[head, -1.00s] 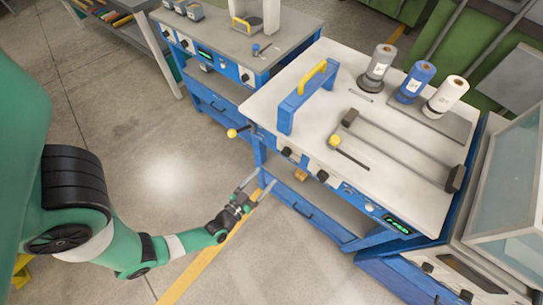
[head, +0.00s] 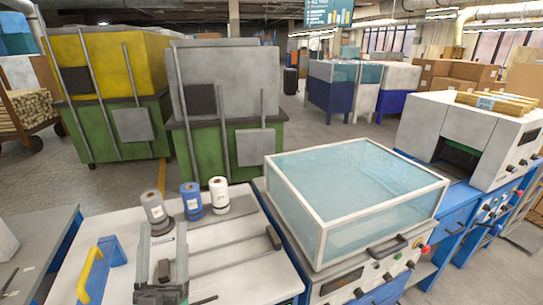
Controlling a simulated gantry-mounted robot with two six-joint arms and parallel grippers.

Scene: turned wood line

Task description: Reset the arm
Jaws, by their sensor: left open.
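My left gripper (head: 162,238) is at the bottom of the head view, over the white-topped bench (head: 235,285). Its two grey fingers point away from me, spread apart with nothing seen between them. The rest of my left arm is out of frame below. A grey-labelled roll (head: 154,207) stands just past the fingertips, with a blue roll (head: 191,199) and a white roll (head: 219,195) to its right. My right gripper is not in view.
A blue press with a yellow handle (head: 91,272) stands left of the gripper. A long grey bar with a dark end block (head: 273,238) lies to the right. A clear-lidded machine (head: 345,200) adjoins the bench's right side. Green bins (head: 228,150) stand behind.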

